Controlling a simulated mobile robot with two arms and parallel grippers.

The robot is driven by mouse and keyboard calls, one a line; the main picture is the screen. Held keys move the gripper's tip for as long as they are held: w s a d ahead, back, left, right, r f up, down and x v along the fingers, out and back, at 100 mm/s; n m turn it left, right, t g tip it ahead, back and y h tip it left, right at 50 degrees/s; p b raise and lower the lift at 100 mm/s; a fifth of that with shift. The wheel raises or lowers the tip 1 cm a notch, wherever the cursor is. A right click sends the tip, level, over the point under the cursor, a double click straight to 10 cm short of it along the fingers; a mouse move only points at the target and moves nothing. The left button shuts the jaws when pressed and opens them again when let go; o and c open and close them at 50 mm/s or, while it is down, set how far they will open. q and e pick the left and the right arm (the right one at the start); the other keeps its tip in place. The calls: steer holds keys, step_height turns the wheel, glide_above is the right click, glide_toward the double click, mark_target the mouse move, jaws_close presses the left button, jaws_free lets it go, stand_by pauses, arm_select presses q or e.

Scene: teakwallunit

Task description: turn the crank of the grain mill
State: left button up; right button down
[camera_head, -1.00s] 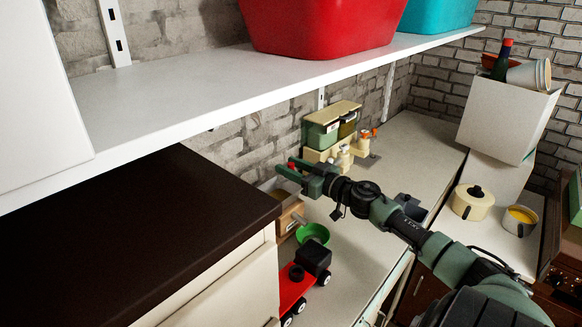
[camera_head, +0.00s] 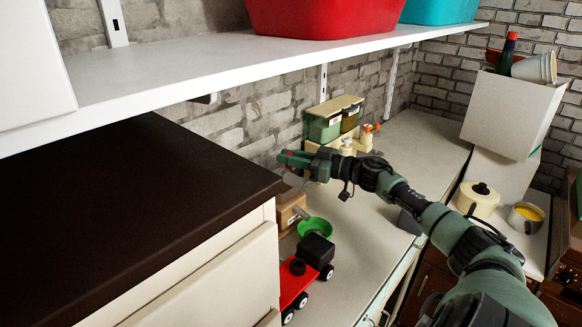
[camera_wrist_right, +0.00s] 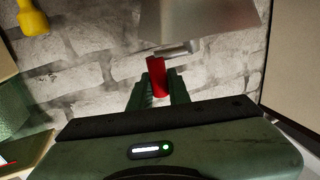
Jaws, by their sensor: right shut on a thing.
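The grain mill (camera_head: 291,209) is a wooden box at the back of the counter, partly hidden by the dark-topped cabinet. In the right wrist view a grey metal part (camera_wrist_right: 205,18), probably the mill's hopper, shows above a metal crank arm (camera_wrist_right: 178,50). The red crank handle (camera_wrist_right: 157,76) sits between the fingers of my right gripper (camera_wrist_right: 158,88), which is shut on it. In the head view the right gripper (camera_head: 293,161) is above the mill, by the brick wall. My left gripper is in neither view.
A green bowl (camera_head: 315,229) and a red toy truck (camera_head: 297,280) stand in front of the mill. The dark cabinet top (camera_head: 150,215) lies close on the left. A white shelf (camera_head: 250,65) with tubs hangs above. Bins (camera_head: 333,120) stand behind the gripper.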

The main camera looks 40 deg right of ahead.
steer(key=n+y+b, duration=0.1)
steer(key=w+n+g+y+b, duration=0.1)
steer(key=shift+y, duration=0.3)
steer(key=shift+w+a+n+g+y+b, duration=0.15)
steer(key=shift+n+g+y+b, duration=0.4)
steer(key=shift+g+y+b, duration=0.15)
steer(key=shift+w+a+n+g+y+b, duration=0.1)
steer(key=shift+n+g+y+b, duration=0.5)
steer(key=shift+y, duration=0.1)
steer(key=c, duration=1.3)
jaws_free()
steer(key=shift+a, duration=0.1)
steer(key=b+v, duration=0.2)
steer(key=v, duration=0.5)
steer(key=shift+s+d+b, duration=0.2)
steer(key=shift+d+b, duration=0.1)
steer(key=shift+d, duration=0.05)
